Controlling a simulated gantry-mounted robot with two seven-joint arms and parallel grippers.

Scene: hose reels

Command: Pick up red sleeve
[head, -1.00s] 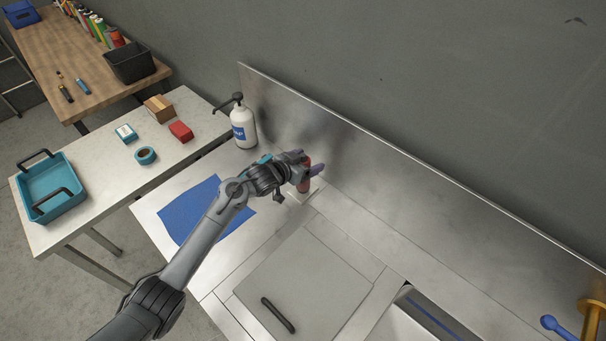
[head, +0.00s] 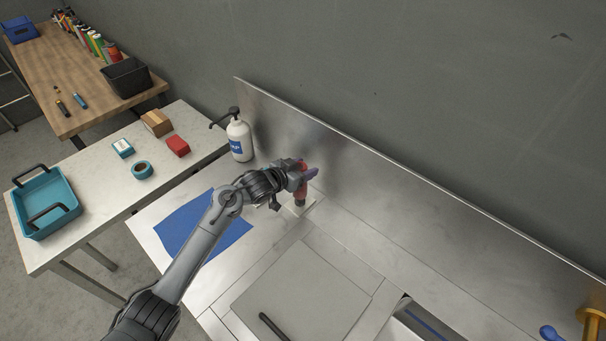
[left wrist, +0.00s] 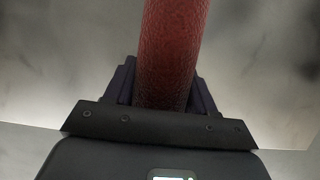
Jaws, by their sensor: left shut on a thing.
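The red sleeve (head: 301,192) stands about upright near the metal back panel, in the middle of the head view. My left gripper (head: 305,176) is shut on it, with a purple finger showing at its right. The left wrist view shows the textured red sleeve (left wrist: 170,60) between the two dark fingers of my left gripper (left wrist: 163,88). A small pale base (head: 298,209) is just below the sleeve; I cannot tell whether they touch. My right gripper is not in view.
A white pump bottle (head: 240,140) stands left of the gripper. A blue cloth (head: 180,228) lies under my arm. A grey lid (head: 310,285) with a dark handle is in front. A teal tray (head: 22,212) and small boxes are on the side table.

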